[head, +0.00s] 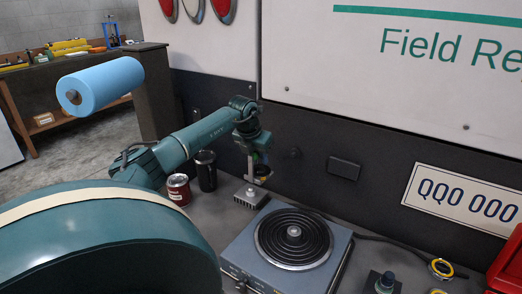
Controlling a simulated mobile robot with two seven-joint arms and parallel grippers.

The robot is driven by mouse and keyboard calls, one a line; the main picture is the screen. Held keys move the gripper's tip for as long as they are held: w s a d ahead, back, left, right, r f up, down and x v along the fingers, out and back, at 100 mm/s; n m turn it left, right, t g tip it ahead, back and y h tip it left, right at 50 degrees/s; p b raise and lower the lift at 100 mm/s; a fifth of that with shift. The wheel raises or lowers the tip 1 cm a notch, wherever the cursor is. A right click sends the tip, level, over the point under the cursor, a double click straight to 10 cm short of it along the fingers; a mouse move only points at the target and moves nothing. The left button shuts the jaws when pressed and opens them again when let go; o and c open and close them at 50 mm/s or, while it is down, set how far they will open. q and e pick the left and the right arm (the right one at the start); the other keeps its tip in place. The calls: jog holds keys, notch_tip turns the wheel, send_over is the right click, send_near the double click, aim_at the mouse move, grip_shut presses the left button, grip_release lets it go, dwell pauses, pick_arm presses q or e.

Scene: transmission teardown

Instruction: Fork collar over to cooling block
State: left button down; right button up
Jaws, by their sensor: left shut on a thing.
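My left gripper (256,168) reaches in from the left and points down near the back wall. It is shut on a small dark ring-like part, the fork collar (263,172), which shows at its right side. The collar is small and partly hidden by the fingers. The cooling block (250,196), a grey finned metal block, sits on the bench just below the gripper. The collar appears to be above the block, apart from it. My right gripper is not in view.
A hot plate (262,262) with a dark coil stands in front and right of the block. A red can (178,190) and a black cup (205,171) stand to the left. A yellow ring (440,268) lies at the right. The wall is close behind.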

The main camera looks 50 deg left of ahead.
pick_arm(q)
jog(key=w+a, duration=0.1)
jog(key=a, duration=0.6)
jog(key=shift+w, duration=0.3)
dwell(0.5)
jog(key=shift+a, duration=0.1)
dwell(0.3)
jog(key=shift+f+b, duration=2.75)
jog(key=shift+f, duration=1.85)
jog(key=shift+f+b, duration=0.9)
jog(key=shift+f, duration=0.55)
